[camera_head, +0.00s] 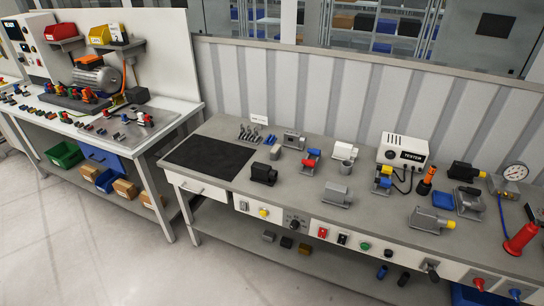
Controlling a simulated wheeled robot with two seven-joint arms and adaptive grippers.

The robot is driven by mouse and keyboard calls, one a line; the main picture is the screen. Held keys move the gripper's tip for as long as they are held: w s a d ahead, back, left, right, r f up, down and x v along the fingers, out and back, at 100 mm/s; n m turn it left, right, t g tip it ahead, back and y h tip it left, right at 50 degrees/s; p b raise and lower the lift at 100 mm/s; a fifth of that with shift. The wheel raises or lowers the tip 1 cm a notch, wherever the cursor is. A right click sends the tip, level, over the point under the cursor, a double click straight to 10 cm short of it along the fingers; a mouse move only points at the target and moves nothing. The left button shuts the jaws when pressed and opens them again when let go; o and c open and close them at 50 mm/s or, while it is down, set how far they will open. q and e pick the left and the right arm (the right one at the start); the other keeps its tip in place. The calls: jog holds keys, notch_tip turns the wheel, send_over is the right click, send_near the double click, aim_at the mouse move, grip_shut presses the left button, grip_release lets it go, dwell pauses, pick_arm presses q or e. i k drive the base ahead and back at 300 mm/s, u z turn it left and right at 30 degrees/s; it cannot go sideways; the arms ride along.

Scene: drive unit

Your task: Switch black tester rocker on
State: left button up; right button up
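A black rocker switch (342,239) sits on the light front panel of the right-hand workbench, just right of a red rocker (322,232). It is too small to tell which way it is tipped. A white box labelled TESTER (402,150) stands at the back of the bench top, with dark cables at its front. Neither of my grippers shows in the head view.
The front panel also carries a black dial (295,224), a green button (365,246) and a lever (431,269). The bench top (235,205) holds several small devices and a black mat (210,157). Open floor (90,240) lies in front.

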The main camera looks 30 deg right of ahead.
aim_at(342, 239)
jog(key=u, duration=0.35)
jog(key=k, duration=0.85)
jog(key=z, duration=1.5)
jog(key=k, duration=0.65)
jog(key=z, duration=0.2)
jog(key=i, duration=1.05)
jog(key=z, duration=0.75)
